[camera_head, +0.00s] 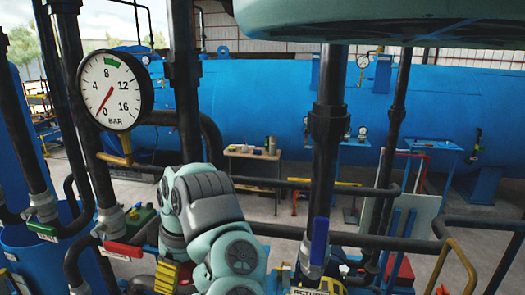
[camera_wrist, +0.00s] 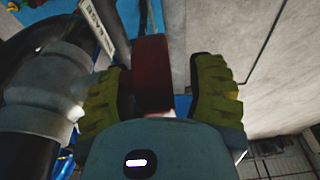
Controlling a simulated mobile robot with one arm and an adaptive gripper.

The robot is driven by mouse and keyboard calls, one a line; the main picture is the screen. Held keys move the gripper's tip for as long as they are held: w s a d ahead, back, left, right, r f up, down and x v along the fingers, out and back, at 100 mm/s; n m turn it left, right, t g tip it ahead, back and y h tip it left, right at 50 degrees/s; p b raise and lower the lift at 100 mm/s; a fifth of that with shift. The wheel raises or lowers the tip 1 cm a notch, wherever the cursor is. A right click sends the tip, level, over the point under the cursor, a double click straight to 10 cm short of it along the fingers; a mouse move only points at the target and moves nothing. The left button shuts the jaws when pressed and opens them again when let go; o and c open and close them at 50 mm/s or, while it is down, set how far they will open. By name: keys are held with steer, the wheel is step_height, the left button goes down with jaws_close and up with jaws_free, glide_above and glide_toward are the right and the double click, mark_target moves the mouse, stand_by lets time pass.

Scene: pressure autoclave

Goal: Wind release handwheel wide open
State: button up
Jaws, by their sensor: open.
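In the wrist view a red rounded part (camera_wrist: 152,75) lies between the two yellow-green ridged fingers of my gripper (camera_wrist: 158,68). The fingers are spread, with a gap visible on its right side; contact on its left cannot be told. The fittings around it are grey and black. I cannot tell whether this red part is the release handwheel. In the head view only a yellow ridged finger of my gripper (camera_head: 167,276) shows, low and left of centre. My arm hides what is beyond it. A red handle (camera_head: 122,249) sits on a pipe to its left.
A round pressure gauge (camera_head: 113,90) at left reads near 0 bar. Black vertical pipes and a blue-handled valve (camera_head: 319,240) stand close around my arm. A large blue vessel (camera_head: 260,100) fills the back. A yellow curved rail (camera_head: 462,262) is at right.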

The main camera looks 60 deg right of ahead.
steer(key=shift+s+t+y+p, duration=0.15)
steer(key=shift+t+y+p, duration=0.2)
steer(key=shift+t, duration=0.25)
steer(key=shift+r, duration=0.1)
steer(key=shift+d+r+t+p, duration=0.1)
steer(key=shift+r+t+p, duration=0.05)
steer(key=shift+t+p, duration=0.2)
steer(key=shift+b+v, duration=0.7)
steer(key=shift+v, duration=0.8)
steer(key=p+v, duration=1)
steer(key=v, duration=0.3)
steer(key=w+a+r+n+t+y, duration=0.2)
steer(key=w+a+r+t, duration=0.1)
steer(key=w, duration=0.4)
steer(key=w+a+r+n+t+y, duration=0.1)
steer(key=w+a+r+t+y, duration=0.1)
steer(key=w, duration=0.5)
steer(key=w+a+r+n+t+y, duration=0.2)
steer(key=w+a+r+t, duration=0.3)
steer(key=w+r, duration=0.1)
steer(key=shift+w+a+r+n+y+b, duration=0.25)
steer(key=shift+w+n+y+b, duration=0.1)
steer(key=shift+w, duration=0.5)
steer(key=shift+f, duration=0.1)
